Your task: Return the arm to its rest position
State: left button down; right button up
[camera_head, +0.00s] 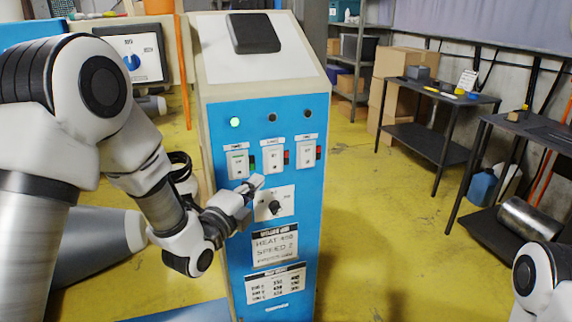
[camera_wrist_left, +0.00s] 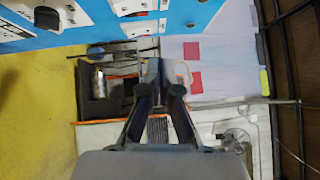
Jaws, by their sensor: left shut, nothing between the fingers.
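My left arm (camera_head: 155,190) reaches in from the left of the head view. My left gripper (camera_head: 256,184) is in front of the blue control panel (camera_head: 232,270), just above and left of a black knob (camera_head: 276,208). I cannot tell whether it touches the panel. In the left wrist view the gripper (camera_wrist_left: 158,72) is shut with nothing held, and the blue panel face (camera_wrist_left: 100,20) runs along the top. Part of my right arm shows at the lower right of the head view; its gripper is out of sight.
The panel has several switches in a row, with a lit green lamp (camera_head: 235,122) at upper left. A monitor (camera_head: 135,55) stands behind on the left. Dark tables (camera_head: 430,90) and cardboard boxes stand at right. Yellow floor (camera_head: 370,240) is open right of the panel.

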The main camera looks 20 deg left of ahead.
pick_arm(q)
jog(key=s+f+n+g+y+p, duration=0.15)
jog(key=s+f+g, duration=0.35)
jog(key=f, duration=0.9)
jog(key=s+f+n+g+y+p, duration=0.15)
jog(key=s+f+g, duration=0.25)
jog(key=s+f, duration=0.7)
jog(key=s+a+f+n+g, duration=0.1)
jog(key=s+f+n+g, duration=0.3)
jog(key=s+n, duration=0.5)
jog(key=s+a+f+n+g+y+p, duration=0.1)
jog(key=s+f+n+g, duration=0.4)
jog(key=s+f+n, duration=0.3)
jog(key=s+n, duration=0.1)
jog(key=s, duration=0.2)
jog(key=shift+s+a+f+n+g, duration=0.2)
jog(key=shift+f+n+g, duration=0.1)
jog(key=shift+n, duration=0.1)
